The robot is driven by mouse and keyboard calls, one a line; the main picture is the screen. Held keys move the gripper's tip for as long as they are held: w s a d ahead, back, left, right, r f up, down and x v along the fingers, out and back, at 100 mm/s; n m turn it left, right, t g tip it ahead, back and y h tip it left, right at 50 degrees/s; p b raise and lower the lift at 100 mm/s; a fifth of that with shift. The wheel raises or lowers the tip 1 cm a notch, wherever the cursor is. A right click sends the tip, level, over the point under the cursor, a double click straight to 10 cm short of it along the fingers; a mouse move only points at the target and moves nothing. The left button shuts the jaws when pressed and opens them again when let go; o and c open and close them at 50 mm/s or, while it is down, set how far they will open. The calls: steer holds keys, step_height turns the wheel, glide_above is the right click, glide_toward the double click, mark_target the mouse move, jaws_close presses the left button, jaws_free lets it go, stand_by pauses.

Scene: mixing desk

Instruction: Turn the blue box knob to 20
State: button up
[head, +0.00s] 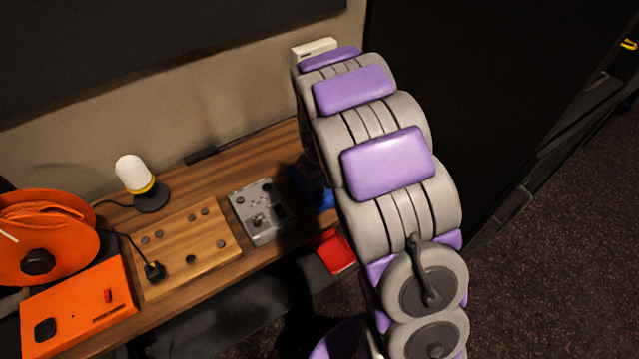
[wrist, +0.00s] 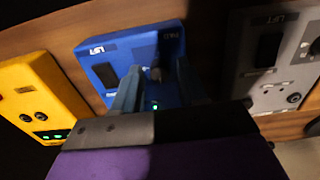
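The blue box (wrist: 118,48) is in the middle of the wrist view, with a white label, a dark rectangular panel and a small green light on its face. A dark knob (wrist: 157,73) on its right half is partly hidden in shadow. My gripper (wrist: 158,70) is over the box, its two fingers apart on either side of the knob. I cannot tell whether the fingers touch it, and no knob reading is legible. In the head view only part of the blue box (head: 316,191) shows; my arm hides the rest and my gripper.
A grey box (wrist: 285,60) stands right of the blue box in the wrist view, and a yellow box (wrist: 38,98) left. In the head view, a red box (head: 336,252), a wooden panel (head: 190,247), an orange box (head: 80,305) and a lamp (head: 134,173) are around the desk.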

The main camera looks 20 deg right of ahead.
jaws_close()
steer(key=shift+r+m+p, duration=0.1)
steer(key=shift+m+p, duration=0.2)
steer(key=shift+p, duration=0.1)
steer(key=m+p, duration=0.2)
steer(key=shift+r+m+p, duration=0.1)
steer(key=shift+m+p, duration=0.2)
steer(key=shift+p, duration=0.05)
steer(key=m+p, duration=0.4)
steer(key=m, duration=0.1)
steer(key=shift+f+m, duration=0.2)
steer(key=shift+m, duration=0.2)
steer(key=shift+o, duration=0.7)
jaws_free()
